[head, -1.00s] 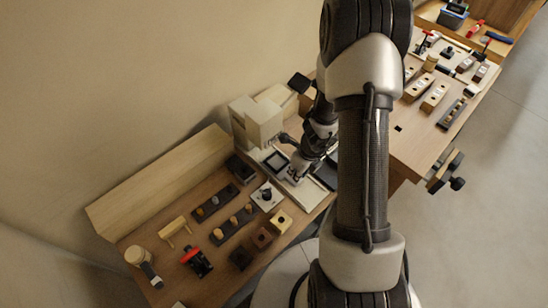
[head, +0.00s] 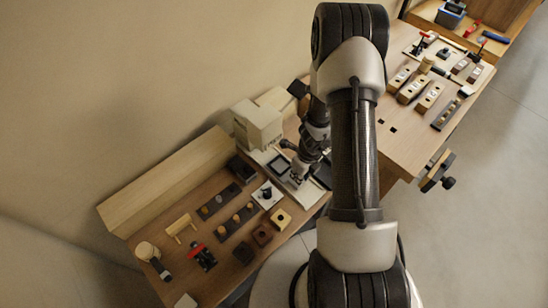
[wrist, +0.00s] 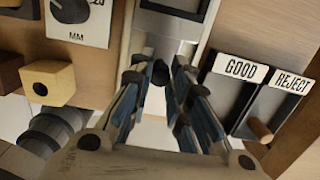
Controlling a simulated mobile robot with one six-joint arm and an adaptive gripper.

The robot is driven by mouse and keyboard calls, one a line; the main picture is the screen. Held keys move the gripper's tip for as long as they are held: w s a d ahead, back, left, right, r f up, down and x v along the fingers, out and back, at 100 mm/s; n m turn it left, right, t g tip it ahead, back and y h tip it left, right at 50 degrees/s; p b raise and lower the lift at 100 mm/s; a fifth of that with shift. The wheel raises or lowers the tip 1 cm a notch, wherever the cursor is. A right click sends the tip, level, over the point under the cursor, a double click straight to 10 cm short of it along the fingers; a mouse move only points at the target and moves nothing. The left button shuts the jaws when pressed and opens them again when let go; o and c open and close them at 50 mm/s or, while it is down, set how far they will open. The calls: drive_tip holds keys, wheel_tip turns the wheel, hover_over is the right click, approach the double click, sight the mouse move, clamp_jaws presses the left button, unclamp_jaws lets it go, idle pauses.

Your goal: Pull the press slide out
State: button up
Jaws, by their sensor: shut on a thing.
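The press (head: 258,124) is a cream block at the back of the bench, left of my arm. Its pale slide, with a dark square recess, extends in front of it towards the bench's front edge. In the wrist view the slide's grey front end (wrist: 172,40) is at the top centre. My gripper (wrist: 168,80) is shut on the slide's small dark knob (wrist: 160,73), its blue-padded fingers on either side. In the head view my gripper (head: 297,180) is low at the slide's front end, and it hides the knob.
Left of the slide are a dial plate (wrist: 82,18) marked MM and a wooden block with a hole (wrist: 47,82). Right of it are trays labelled GOOD (wrist: 241,67) and REJECT (wrist: 291,80). A long wooden block (head: 165,185) lies along the wall.

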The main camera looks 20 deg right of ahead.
drive_tip(key=shift+s+d+g+p, duration=0.35)
drive_tip(key=shift+s+p, duration=0.25)
drive_tip(key=shift+p, duration=1.95)
drive_tip(key=shift+s, duration=0.15)
drive_tip(key=shift+s+f+b, duration=0.1)
drive_tip(key=shift+s+b, duration=0.05)
drive_tip(key=shift+b, duration=0.25)
drive_tip(key=shift+s+d+g+b, duration=0.2)
drive_tip(key=shift+s+b, duration=0.25)
drive_tip(key=shift+s, duration=0.3)
drive_tip(key=shift+s+d+g+b, duration=0.1)
drive_tip(key=shift+s+d+b, duration=0.3)
drive_tip(key=shift+s, duration=0.3)
drive_tip(key=shift+b, duration=0.3)
drive_tip(key=shift+s+b, duration=0.35)
drive_tip(key=shift+b, duration=0.2)
drive_tip(key=shift+s+d+b, duration=0.2)
drive_tip(key=shift+s+b, duration=0.25)
drive_tip(key=shift+b, duration=0.05)
